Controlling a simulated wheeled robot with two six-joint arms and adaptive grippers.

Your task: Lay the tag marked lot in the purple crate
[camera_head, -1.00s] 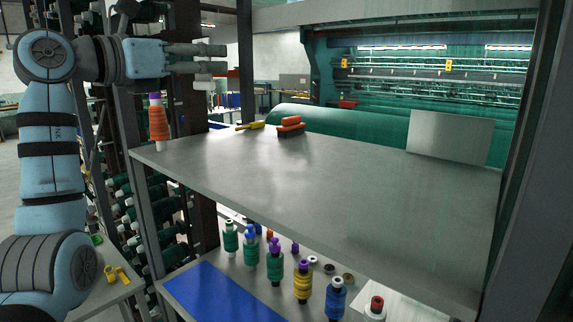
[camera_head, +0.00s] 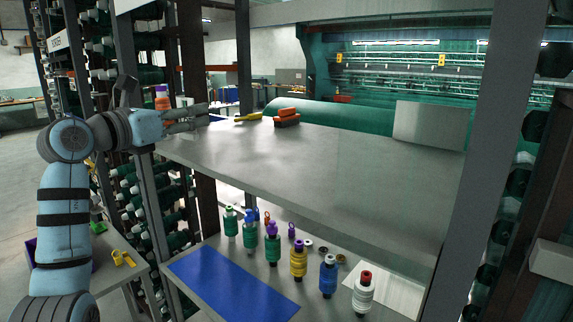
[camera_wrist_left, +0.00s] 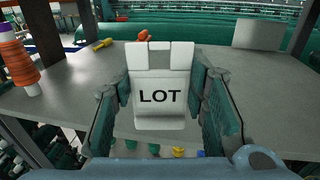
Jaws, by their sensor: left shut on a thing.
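The white tag marked LOT (camera_wrist_left: 160,97) is held between the two fingers of my left gripper (camera_wrist_left: 163,105), its print facing the wrist camera. In the head view my left gripper (camera_head: 200,115) is shut and reaches over the left end of the grey upper shelf (camera_head: 330,165); the tag is hard to make out there. A purple crate (camera_head: 31,252) shows only as a small piece at the lower left, mostly hidden behind my left arm. My right gripper is not in view.
An orange cone spool (camera_head: 162,101) stands behind my left gripper. Orange-handled and yellow tools (camera_head: 286,118) lie at the shelf's back. Several thread spools (camera_head: 299,262) and a blue mat (camera_head: 230,286) occupy the lower shelf. Yellow pieces (camera_head: 122,258) lie on the side table. The upper shelf's middle is clear.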

